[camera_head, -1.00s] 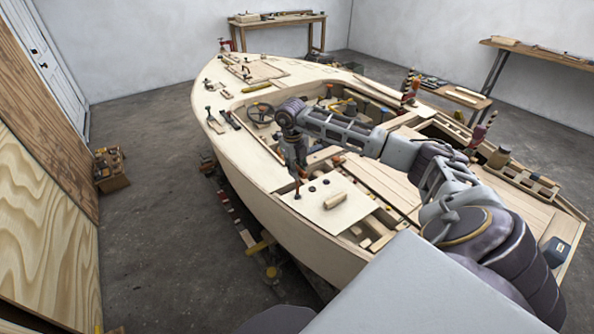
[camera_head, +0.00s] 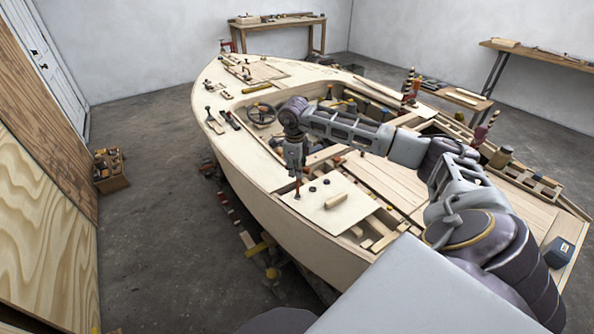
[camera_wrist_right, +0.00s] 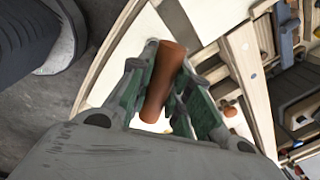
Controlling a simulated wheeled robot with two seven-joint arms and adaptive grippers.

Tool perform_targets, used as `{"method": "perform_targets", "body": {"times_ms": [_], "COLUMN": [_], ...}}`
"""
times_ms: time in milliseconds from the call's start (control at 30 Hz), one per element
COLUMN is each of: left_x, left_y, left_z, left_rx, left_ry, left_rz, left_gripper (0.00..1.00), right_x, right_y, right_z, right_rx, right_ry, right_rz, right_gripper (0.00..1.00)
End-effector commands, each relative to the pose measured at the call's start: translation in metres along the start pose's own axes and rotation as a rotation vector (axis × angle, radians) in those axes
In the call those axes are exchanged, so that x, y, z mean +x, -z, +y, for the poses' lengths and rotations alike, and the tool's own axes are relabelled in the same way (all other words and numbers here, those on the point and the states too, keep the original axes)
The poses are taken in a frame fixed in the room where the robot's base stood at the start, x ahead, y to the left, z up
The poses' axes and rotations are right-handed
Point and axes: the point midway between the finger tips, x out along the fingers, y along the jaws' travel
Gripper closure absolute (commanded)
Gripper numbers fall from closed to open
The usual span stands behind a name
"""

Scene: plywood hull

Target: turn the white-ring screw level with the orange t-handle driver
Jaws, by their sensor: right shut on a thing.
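My right gripper (camera_head: 297,170) points down over the pale plywood panel (camera_head: 343,215) on the boat's near deck. It is shut on the orange t-handle driver (camera_head: 298,184), which hangs below the fingers. In the right wrist view the driver's orange bar (camera_wrist_right: 165,78) lies between the two green-sided fingers. The driver's tip is at or just above the panel; I cannot tell whether it touches. The white-ring screw cannot be made out; the tool and gripper may hide it. My left gripper is not in view.
Small dark round pieces (camera_head: 312,189) and a wooden block (camera_head: 336,200) sit on the panel, right of the driver. Loose tools (camera_head: 229,119) lie on the left side deck.

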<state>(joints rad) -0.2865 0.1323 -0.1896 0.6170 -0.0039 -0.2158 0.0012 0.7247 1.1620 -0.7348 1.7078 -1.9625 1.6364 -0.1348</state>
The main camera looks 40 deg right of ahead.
Motion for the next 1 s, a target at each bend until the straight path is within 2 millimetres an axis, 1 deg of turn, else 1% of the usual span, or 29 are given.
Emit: {"method": "perform_targets", "body": {"times_ms": [100, 267, 800, 1000], "left_x": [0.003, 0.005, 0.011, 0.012], "left_y": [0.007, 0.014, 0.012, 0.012], "left_z": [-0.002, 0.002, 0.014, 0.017], "left_rx": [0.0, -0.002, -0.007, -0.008], "left_ry": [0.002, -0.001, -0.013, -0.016], "left_rz": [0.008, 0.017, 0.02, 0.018], "left_gripper": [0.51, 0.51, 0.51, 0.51], "right_x": [0.0, 0.001, 0.001, 0.0], "right_y": [0.0, 0.0, 0.0, 0.0], "right_z": [0.0, 0.001, 0.002, 0.002], "right_rx": [-0.07, -0.165, -0.476, -0.532], "right_ry": [0.002, 0.002, 0.004, 0.004], "right_rz": [-0.008, -0.016, -0.046, -0.051], "right_gripper": [1.0, 1.0, 1.0, 1.0]}}
